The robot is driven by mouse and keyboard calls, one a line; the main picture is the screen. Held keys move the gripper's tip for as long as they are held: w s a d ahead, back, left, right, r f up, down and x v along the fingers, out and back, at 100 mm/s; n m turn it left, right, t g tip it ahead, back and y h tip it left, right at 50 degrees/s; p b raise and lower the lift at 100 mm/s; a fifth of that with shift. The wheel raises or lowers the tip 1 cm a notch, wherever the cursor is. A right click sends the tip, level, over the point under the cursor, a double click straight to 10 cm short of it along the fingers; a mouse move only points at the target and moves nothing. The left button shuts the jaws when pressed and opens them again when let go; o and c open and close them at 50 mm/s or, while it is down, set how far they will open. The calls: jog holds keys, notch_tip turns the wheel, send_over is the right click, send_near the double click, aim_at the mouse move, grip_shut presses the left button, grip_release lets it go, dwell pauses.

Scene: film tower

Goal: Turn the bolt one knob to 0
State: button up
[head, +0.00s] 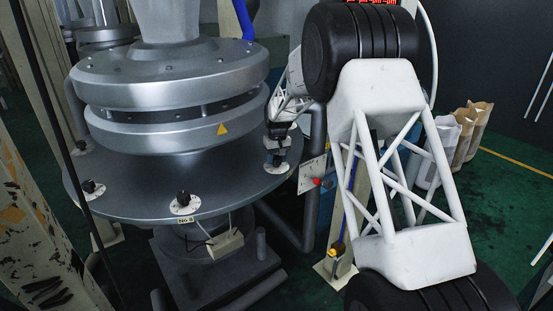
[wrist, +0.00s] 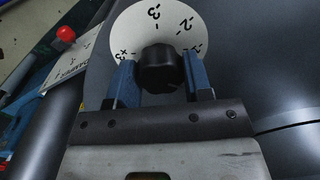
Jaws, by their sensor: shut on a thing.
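A black knob (wrist: 158,70) stands at the middle of a white round dial (wrist: 135,38) in the wrist view. My gripper (wrist: 160,78) has its two blue fingers on either side of this knob and is shut on it. The dial shows -3 near its top and -2 to the right. Other marks near the fingers are partly covered, and the knob's pointer cannot be made out. In the head view my gripper (head: 276,146) is at the right side of the round metal table, over this dial (head: 277,169). No label naming the held knob as bolt one is readable.
Two other black knobs on white dials sit on the table rim (head: 130,205), one at the front (head: 183,199) and one at the left (head: 89,187). A large metal flange body (head: 165,85) rises beside my gripper. A red button (head: 317,182) is just right of the table.

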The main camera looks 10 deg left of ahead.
aim_at(278, 157)
jog(key=shift+m, duration=1.6)
jog(key=o, duration=0.9)
jog(key=shift+r, duration=0.1)
jog(key=shift+d+r, duration=0.15)
jog(key=shift+r, duration=3.7)
